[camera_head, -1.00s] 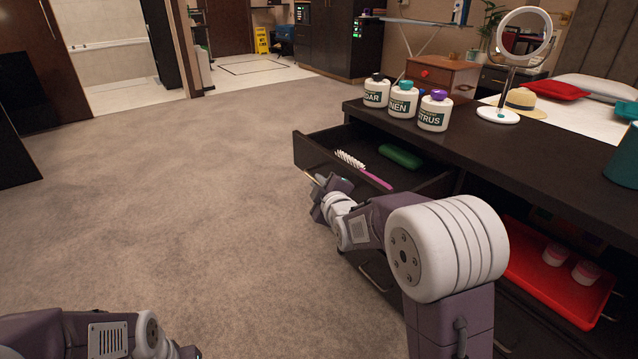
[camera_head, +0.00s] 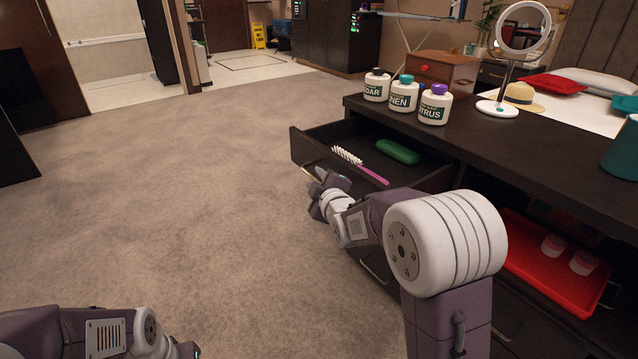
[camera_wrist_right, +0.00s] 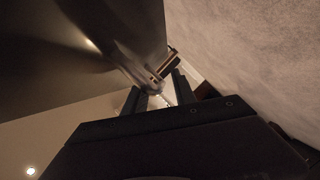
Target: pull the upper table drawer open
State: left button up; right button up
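The upper table drawer (camera_head: 312,148) is pulled partly out of the dark table at its left side. A white-bristled brush with a pink handle (camera_head: 372,173) and a green object (camera_head: 398,151) lie inside it. My right gripper (camera_head: 313,174) is at the drawer's front, at the handle, partly hidden behind my wrist. In the right wrist view, the metal handle (camera_wrist_right: 148,80) passes between the two fingers of my right gripper (camera_wrist_right: 158,94), which hold it. My left arm shows at the lower left; its fingers are out of view.
Three labelled bottles (camera_head: 404,98) stand on the table (camera_head: 490,138) above the drawer. A red tray (camera_head: 540,268) with white cups sits in the lower shelf at right. The carpet (camera_head: 170,200) left of the drawer is clear.

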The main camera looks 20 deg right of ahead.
jog(key=p+v, duration=0.3)
jog(key=v, duration=0.5)
jog(key=shift+s, duration=0.35)
